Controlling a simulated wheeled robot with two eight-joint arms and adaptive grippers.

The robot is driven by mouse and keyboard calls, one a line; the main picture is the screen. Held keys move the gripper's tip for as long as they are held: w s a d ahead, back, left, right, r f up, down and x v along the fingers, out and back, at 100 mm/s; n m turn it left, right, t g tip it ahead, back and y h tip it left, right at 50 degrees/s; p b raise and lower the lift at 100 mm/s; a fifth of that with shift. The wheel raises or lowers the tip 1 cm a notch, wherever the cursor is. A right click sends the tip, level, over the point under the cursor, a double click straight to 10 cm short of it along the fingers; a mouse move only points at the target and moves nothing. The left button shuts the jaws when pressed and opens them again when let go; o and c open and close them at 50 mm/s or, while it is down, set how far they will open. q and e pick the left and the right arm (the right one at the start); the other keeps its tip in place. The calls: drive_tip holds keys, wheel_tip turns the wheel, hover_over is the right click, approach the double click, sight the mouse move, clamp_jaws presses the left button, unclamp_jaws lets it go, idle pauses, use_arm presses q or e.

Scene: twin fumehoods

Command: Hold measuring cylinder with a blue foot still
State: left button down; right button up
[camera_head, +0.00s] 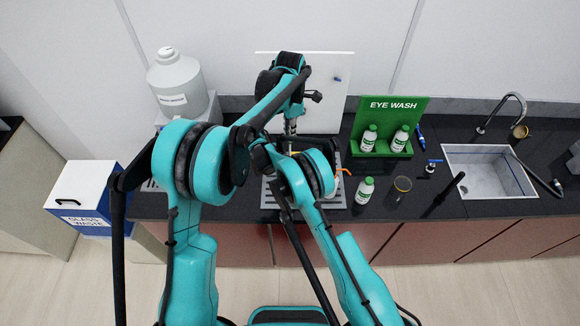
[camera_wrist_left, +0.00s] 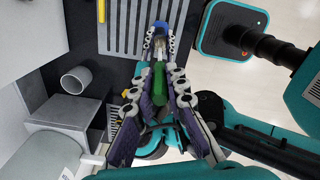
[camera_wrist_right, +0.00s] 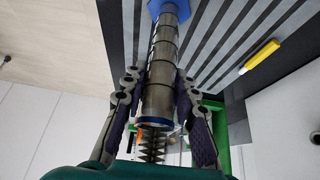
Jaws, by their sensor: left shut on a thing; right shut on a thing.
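The measuring cylinder (camera_wrist_right: 161,75), a grey see-through tube with dark bands, shows in the right wrist view. Its blue foot (camera_wrist_right: 170,7) is at the far end over the grey grooved mat, and its blue-rimmed mouth faces the camera. My right gripper (camera_wrist_right: 159,88) is shut on the tube, with a finger along each side. A brush's spiral bristles (camera_wrist_right: 153,150) show at the mouth; how far they reach inside is unclear. In the left wrist view my left gripper (camera_wrist_left: 157,78) is shut on the brush's green handle (camera_wrist_left: 158,74). My arms hide most of this in the head view.
A green eye wash stand (camera_head: 397,126) with bottles stands at the back. A loose bottle (camera_head: 365,190) and a small beaker (camera_head: 402,185) are right of my arms, before the sink (camera_head: 489,171). A yellow object (camera_wrist_right: 262,55) lies by the mat. A glass waste bin (camera_head: 80,195) stands left.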

use_arm(q)
drive_tip(key=shift+r, duration=2.45)
use_arm(e)
drive_tip(key=o, duration=0.6)
drive_tip(key=shift+r, duration=0.1)
drive_tip(key=shift+r, duration=0.65)
drive_tip(key=o, duration=1.1)
drive_tip(key=shift+o, duration=0.2)
